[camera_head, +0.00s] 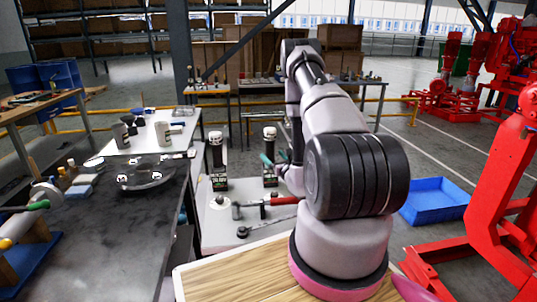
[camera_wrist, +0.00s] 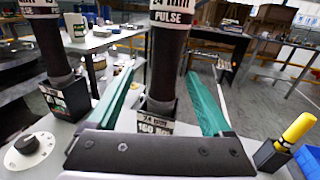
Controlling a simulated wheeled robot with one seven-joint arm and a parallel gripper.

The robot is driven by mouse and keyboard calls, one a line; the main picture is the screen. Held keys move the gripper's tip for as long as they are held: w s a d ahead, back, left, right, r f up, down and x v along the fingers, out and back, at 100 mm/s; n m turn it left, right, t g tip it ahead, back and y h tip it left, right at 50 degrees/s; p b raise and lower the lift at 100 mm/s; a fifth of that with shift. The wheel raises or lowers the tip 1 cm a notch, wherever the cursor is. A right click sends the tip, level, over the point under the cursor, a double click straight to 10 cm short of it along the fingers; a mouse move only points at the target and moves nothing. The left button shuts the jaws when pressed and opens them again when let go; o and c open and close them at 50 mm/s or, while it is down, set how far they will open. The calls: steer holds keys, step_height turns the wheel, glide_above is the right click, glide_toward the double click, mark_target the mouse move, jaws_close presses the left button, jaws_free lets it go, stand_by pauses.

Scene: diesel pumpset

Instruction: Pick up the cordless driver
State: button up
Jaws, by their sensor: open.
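Two upright tools with black grips and white labelled collars stand in dark holders on a light bench. I take them for cordless drivers, but cannot tell which one the task means. The right driver (camera_head: 269,147) also shows in the wrist view (camera_wrist: 167,60), its collar reading "PULSE" and its top cut off. The left driver (camera_head: 216,155) shows at the wrist view's left (camera_wrist: 48,45). My gripper (camera_wrist: 161,78) is open, its green fingers on either side of the right driver's grip, apparently without touching. In the head view, my arm partly hides the gripper.
A red-handled tool (camera_head: 273,201) and a round dial (camera_wrist: 28,145) lie on the bench. A yellow-handled tool (camera_wrist: 294,131) stands in a block at the right. A dark table (camera_head: 95,235) is at the left; a blue tray (camera_head: 434,202) is on the floor.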

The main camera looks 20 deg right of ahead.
mark_target(267, 149)
steer(key=w, duration=0.5)
steer(key=w+d, duration=0.1)
steer(key=w, duration=0.2)
steer(key=shift+f, duration=0.15)
jaws_close()
stand_by(1.2)
